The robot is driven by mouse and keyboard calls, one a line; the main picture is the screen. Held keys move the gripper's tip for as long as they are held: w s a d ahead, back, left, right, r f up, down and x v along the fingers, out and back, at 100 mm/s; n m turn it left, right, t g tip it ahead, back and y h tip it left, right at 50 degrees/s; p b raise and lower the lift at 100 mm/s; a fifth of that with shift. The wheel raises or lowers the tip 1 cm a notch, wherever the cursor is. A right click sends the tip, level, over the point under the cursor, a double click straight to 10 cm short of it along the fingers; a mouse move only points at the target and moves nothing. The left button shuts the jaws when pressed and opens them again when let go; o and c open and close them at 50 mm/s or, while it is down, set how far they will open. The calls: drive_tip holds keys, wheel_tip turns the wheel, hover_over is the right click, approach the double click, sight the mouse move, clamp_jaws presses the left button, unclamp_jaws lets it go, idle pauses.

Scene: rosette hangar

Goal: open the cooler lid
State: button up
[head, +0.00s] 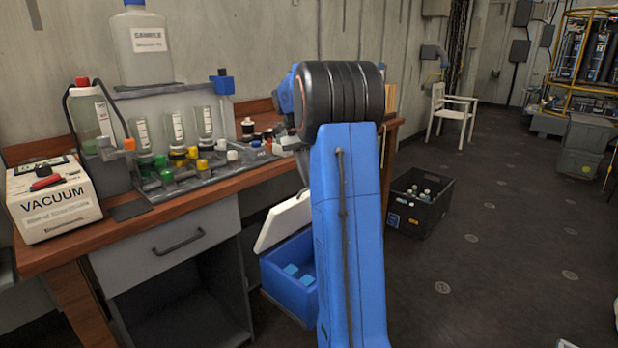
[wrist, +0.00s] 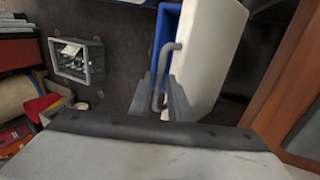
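The cooler is a blue box (head: 290,287) on the floor beside the workbench. Light blue items show inside it. Its white lid (head: 283,221) is raised and tilted, so the box is partly open. In the wrist view the white lid (wrist: 212,50) and a strip of the blue box (wrist: 163,30) show at the top. A grey bar handle (wrist: 163,75) on the lid runs between the fingers of my gripper (wrist: 160,92), which looks shut on it. In the head view my blue arm hides part of the cooler and most of the gripper.
The wooden bench (head: 225,185) with bottles, a rack and a vacuum box (head: 52,198) stands to the left. A black crate (head: 420,203) with bottles is on the floor behind the cooler. A white chair (head: 452,112) stands farther back. The floor to the right is open.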

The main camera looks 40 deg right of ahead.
drive_tip(key=shift+o, duration=0.7)
drive_tip(key=v, duration=1.7)
drive_tip(key=shift+r, duration=0.2)
